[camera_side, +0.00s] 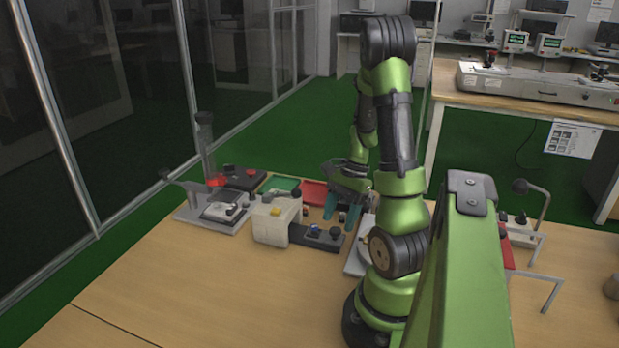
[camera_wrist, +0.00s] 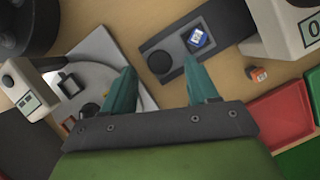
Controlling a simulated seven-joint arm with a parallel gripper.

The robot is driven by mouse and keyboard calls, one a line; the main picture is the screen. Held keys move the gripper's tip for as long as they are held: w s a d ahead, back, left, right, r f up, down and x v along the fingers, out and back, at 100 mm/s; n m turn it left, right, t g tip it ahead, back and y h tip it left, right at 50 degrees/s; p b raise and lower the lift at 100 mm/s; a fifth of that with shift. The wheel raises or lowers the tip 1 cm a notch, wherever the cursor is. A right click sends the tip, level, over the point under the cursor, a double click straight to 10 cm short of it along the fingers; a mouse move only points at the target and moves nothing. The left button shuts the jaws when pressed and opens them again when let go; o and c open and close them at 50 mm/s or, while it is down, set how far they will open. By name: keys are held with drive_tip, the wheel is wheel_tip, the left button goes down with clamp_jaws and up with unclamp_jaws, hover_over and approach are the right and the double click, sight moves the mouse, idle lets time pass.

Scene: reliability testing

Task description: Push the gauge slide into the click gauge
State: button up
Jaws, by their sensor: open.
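The click gauge (camera_side: 272,224) is a beige box on the table in the side view. Its corner with a display reading 0 shows at the top right of the wrist view (camera_wrist: 283,22). The dark gauge slide (camera_side: 300,238) sticks out from the gauge to the right. It bears a black round knob and a small blue-and-white piece, both clear in the wrist view on the slide (camera_wrist: 181,46). My gripper (camera_side: 342,212) has teal fingers, open and empty, pointing down just beyond the slide's knob end. In the wrist view my gripper (camera_wrist: 161,80) appears below the slide, apart from it.
A round metal plate device (camera_wrist: 98,72) stands at the left of the wrist view. The front table area is clear.

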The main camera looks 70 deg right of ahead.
drive_tip(key=shift+x, duration=1.05)
clamp_jaws()
